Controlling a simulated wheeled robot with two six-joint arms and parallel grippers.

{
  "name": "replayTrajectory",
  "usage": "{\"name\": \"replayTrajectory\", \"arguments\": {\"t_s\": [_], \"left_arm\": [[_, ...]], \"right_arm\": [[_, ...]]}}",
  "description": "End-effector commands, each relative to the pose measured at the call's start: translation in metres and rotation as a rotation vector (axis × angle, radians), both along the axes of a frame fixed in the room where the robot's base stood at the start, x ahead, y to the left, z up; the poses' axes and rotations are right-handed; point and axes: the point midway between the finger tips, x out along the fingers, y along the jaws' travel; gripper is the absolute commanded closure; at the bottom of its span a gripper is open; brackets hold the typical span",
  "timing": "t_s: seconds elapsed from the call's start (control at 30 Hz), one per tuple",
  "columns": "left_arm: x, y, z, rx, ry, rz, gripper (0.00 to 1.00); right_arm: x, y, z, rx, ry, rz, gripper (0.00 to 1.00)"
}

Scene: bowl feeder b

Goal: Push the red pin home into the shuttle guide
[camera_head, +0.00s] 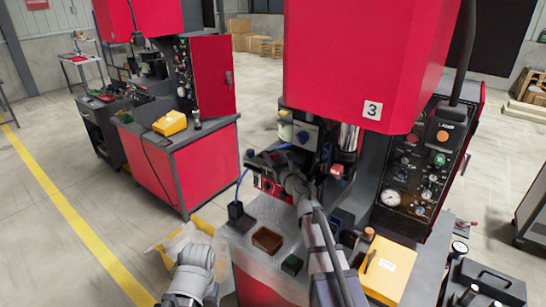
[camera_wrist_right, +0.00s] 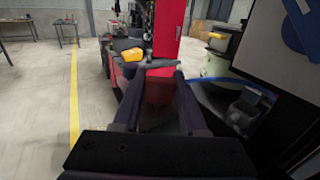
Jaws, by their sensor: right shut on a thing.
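My right gripper (camera_head: 262,160) is in front of the red press numbered 3, at the left of its work area. It also shows in the right wrist view (camera_wrist_right: 160,72), where its two dark fingers close on a grey bar-like piece (camera_wrist_right: 152,64) lying across the tips. I cannot tell whether this piece belongs to the red pin. A small red part (camera_head: 337,170) shows below a chrome cylinder; I cannot tell what it is. The shuttle guide cannot be made out, and my right arm covers part of the work area. Only my left arm shows at the lower left.
The press hood (camera_head: 365,60) hangs over the work area, with a control panel (camera_head: 408,175) on its right. A brown tray (camera_head: 267,240) and a yellow box (camera_head: 387,268) lie on the bench. A second red machine (camera_head: 195,160) stands behind to the left.

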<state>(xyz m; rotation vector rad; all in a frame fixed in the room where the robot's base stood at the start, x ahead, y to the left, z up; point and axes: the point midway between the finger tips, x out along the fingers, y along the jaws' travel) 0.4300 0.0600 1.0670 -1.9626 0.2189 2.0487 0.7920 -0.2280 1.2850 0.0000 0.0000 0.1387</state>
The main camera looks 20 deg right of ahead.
Motion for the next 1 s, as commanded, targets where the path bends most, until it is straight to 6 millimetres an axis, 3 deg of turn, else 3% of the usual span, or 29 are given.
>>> {"name": "replayTrajectory", "arguments": {"t_s": [0.9,0.93,1.0], "left_arm": [[0.0,0.0,-0.0039,0.0,0.0,0.0,0.32],[0.0,0.0,-0.0039,0.0,0.0,0.0,0.32],[0.0,0.0,-0.0039,0.0,0.0,0.0,0.32]], "right_arm": [[0.0,0.0,-0.0039,0.0,0.0,0.0,1.0],[0.0,0.0,-0.0039,0.0,0.0,0.0,0.57],[0.0,0.0,-0.0039,0.0,0.0,0.0,0.49]]}}
